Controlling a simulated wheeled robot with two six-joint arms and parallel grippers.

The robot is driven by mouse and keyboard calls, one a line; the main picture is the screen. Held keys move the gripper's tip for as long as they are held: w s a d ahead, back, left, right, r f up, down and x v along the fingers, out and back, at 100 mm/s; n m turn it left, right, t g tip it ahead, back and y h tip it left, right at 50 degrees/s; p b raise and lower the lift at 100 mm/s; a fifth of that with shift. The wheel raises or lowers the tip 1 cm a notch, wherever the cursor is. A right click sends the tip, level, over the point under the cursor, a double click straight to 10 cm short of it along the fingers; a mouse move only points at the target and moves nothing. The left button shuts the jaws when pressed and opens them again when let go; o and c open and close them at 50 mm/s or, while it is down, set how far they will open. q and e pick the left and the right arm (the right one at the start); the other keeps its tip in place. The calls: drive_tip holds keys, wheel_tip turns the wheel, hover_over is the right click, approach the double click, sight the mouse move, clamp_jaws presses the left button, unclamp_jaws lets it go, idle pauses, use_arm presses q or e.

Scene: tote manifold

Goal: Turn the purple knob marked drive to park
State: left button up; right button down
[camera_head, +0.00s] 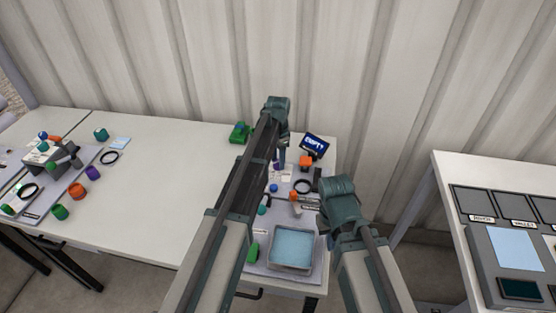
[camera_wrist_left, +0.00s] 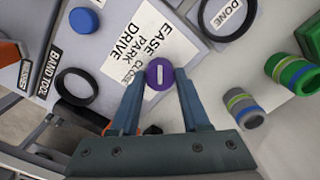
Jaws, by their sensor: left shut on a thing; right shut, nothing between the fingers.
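The purple knob (camera_wrist_left: 159,73) has a white line on its face, roughly upright in the left wrist view. It stands by a white card (camera_wrist_left: 140,45) reading EASE, PARK, DRIVE and CLOSE. My left gripper (camera_wrist_left: 159,80) is shut on the purple knob, one finger on each side. In the head view my left gripper (camera_head: 281,157) points down at the panel's far part, with the knob (camera_head: 276,165) small beside it. I cannot tell which word the line meets. My right gripper (camera_head: 317,182) is shut and empty, above the panel's right side.
A black ring (camera_wrist_left: 229,17) surrounds DONE; another dark ring (camera_wrist_left: 77,87) lies by BAND TOOL. A blue knob (camera_wrist_left: 84,20) and green striped parts (camera_wrist_left: 243,108) are nearby. An EMPTY sign (camera_head: 314,143) stands behind; a clear tray (camera_head: 293,247) is in front. The table's middle is bare.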

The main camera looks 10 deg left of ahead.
use_arm(q)
clamp_jaws()
drive_tip(key=n, duration=0.5)
drive_tip(key=shift+n, duration=2.4)
drive_tip(key=o, duration=0.9)
unclamp_jaws()
